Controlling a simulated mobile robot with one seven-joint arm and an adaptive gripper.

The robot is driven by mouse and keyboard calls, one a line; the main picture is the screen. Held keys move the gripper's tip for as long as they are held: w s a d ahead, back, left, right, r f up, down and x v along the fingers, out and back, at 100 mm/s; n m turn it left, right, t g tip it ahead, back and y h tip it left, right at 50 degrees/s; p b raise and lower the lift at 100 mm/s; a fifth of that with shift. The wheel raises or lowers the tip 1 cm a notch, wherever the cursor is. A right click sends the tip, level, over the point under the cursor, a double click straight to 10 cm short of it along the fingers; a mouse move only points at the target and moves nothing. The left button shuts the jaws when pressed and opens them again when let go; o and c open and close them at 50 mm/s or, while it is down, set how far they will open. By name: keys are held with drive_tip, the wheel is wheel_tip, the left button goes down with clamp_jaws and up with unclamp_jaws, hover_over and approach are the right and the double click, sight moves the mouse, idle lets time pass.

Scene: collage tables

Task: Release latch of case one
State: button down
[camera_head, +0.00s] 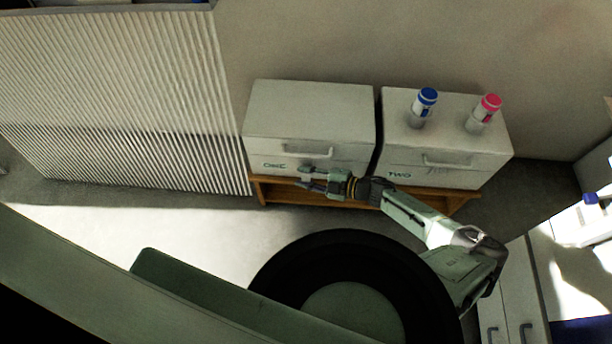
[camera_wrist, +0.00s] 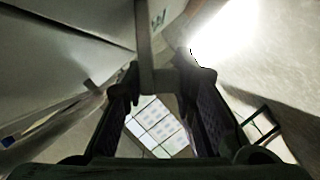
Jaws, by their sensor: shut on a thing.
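Case one (camera_head: 310,108) is a pale grey box with green "ONE" lettering on its front, standing on the left of a low wooden stand. My gripper (camera_head: 308,179) is at the lower front of this case, just right of the lettering. In the wrist view my gripper (camera_wrist: 160,78) has its two dark fingers on either side of a grey upright bar, the latch (camera_wrist: 145,45), and is shut on it. Part of the green lettering shows beside the bar. The latch's exact position is hard to tell. The lid of case one looks closed.
Case two (camera_head: 440,140) stands close on the right, with a blue-capped bottle (camera_head: 424,107) and a pink-capped bottle (camera_head: 484,113) on top. The wooden stand (camera_head: 262,190) is below. A ribbed white panel (camera_head: 120,90) is at the left.

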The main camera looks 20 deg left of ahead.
drive_tip(key=shift+s+f+b, duration=0.15)
drive_tip(key=shift+f+b, duration=0.4)
drive_tip(key=shift+b, duration=0.35)
drive_tip(key=f+n+t+b, duration=0.1)
drive_tip(key=b, duration=0.2)
drive_tip(key=shift+s+n+y, duration=0.15)
drive_tip(key=shift+n+y, duration=0.15)
drive_tip(key=shift+n, duration=0.1)
drive_tip(key=b, duration=0.1)
drive_tip(key=n+b, duration=0.1)
drive_tip(key=b, duration=0.1)
drive_tip(key=shift+s+d+f+n+y, duration=0.1)
drive_tip(key=shift+f+n+y, duration=0.15)
drive_tip(key=shift+n+y, duration=0.05)
drive_tip(key=c, duration=1.5)
unclamp_jaws()
drive_tip(key=shift+r, duration=0.15)
